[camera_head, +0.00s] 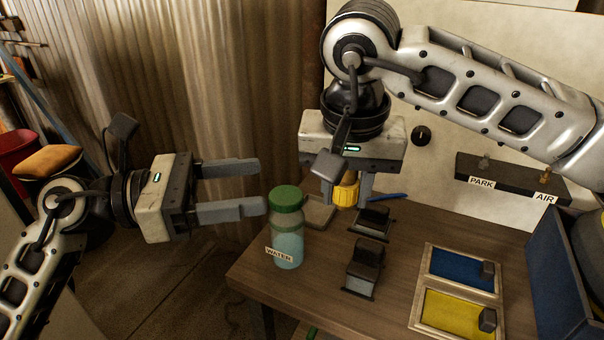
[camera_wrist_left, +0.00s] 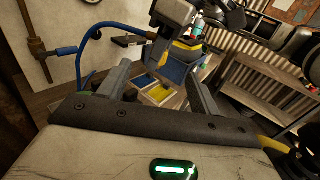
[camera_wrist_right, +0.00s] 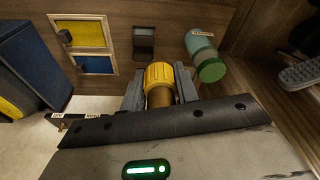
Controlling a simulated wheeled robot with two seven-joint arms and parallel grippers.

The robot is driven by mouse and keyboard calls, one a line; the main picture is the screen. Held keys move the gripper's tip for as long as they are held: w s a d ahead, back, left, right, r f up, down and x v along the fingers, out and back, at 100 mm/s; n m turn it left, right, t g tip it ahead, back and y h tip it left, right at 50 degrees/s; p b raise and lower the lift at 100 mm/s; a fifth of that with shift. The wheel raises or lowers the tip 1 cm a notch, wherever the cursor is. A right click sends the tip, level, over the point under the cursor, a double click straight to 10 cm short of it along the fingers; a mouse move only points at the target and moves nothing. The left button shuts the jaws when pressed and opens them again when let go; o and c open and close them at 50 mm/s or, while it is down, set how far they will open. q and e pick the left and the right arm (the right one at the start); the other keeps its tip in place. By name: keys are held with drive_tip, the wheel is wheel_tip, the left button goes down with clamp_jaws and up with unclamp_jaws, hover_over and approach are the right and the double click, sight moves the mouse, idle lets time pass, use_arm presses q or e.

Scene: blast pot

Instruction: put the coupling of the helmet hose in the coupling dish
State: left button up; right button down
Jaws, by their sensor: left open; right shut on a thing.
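My right gripper (camera_head: 346,200) is shut on a yellow ribbed coupling (camera_head: 345,188) and holds it above the back of the bench. In the right wrist view the coupling (camera_wrist_right: 160,80) shows a brass-coloured body between the fingers. A shallow tan piece (camera_head: 319,213), perhaps the coupling dish, lies below it, partly hidden behind the water bottle. A blue hose (camera_wrist_left: 90,38) loops in the left wrist view; its link to the coupling is not clear. My left gripper (camera_head: 262,186) is open and empty, left of the bench.
A green-capped WATER bottle (camera_head: 288,240) stands at the bench's left edge, close to my left fingertips. Dark blocks (camera_head: 363,262) stand mid-bench. A framed tray (camera_head: 417,290) has blue and yellow compartments. A PARK/AIR rack (camera_head: 515,180) is on the back panel.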

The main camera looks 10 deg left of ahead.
sight(346, 181)
use_arm(q)
drive_tip(key=x, duration=1.1)
drive_tip(key=shift+d, duration=0.2)
drive_tip(key=c, duration=1)
drive_tip(key=shift+c, duration=0.2)
use_arm(e)
drive_tip(key=c, duration=1)
unclamp_jaws()
drive_tip(key=shift+o, duration=0.2)
